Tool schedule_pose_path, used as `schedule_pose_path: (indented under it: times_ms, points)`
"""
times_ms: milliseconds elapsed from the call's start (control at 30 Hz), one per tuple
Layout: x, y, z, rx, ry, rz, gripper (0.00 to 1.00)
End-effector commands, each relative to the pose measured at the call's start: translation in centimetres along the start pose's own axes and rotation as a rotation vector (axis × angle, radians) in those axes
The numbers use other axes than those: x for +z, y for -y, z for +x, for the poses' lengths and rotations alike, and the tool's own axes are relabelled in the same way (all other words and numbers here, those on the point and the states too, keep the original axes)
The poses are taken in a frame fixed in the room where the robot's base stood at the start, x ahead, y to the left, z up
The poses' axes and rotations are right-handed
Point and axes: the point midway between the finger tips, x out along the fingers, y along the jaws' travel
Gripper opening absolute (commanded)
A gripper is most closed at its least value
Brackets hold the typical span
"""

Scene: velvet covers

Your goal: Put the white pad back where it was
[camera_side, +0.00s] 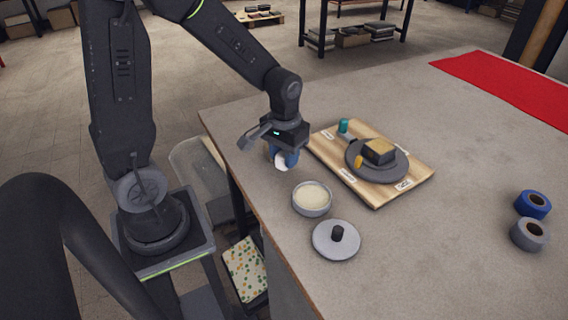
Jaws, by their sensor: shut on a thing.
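My gripper (283,158) is above the table near its left edge, beside the left corner of the wooden board. It is shut on a small white thing (282,166), which I take to be the white pad. Blue shows around the white, and the jaws hide part of it. The wooden board (376,196) has several white labels. On it are a dark grey round plate (397,169) with a dark block (379,151) with a tan top, a teal cylinder (343,126) and a small yellow piece (358,162).
A round tub (312,211) with cream-coloured contents stands open in front of my gripper. A grey lid (327,252) with a black knob lies beside it. Blue tape (520,205) and grey tape (517,234) sit at right, a red cloth (500,80) at the back. The right-centre table is clear.

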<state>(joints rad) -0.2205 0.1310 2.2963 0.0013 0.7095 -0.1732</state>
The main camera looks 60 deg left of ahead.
Motion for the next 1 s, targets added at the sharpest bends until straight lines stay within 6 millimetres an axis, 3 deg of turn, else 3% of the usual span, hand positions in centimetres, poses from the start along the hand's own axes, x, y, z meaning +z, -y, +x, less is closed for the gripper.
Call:
schedule_pose_path:
  times_ms: [200, 600, 633, 900, 1000]
  points:
    - [0.1, 0.1, 2.8, -0.001, 0.004, 0.000, 0.11]
    - [0.1, 0.1, 3.3, 0.000, 0.002, 0.000, 0.11]
    - [0.1, 0.1, 3.3, 0.000, 0.002, 0.000, 0.34]
    - [0.1, 0.1, 3.3, 0.000, 0.002, 0.000, 0.59]
    - [0.1, 0.1, 3.2, 0.000, 0.002, 0.000, 0.59]
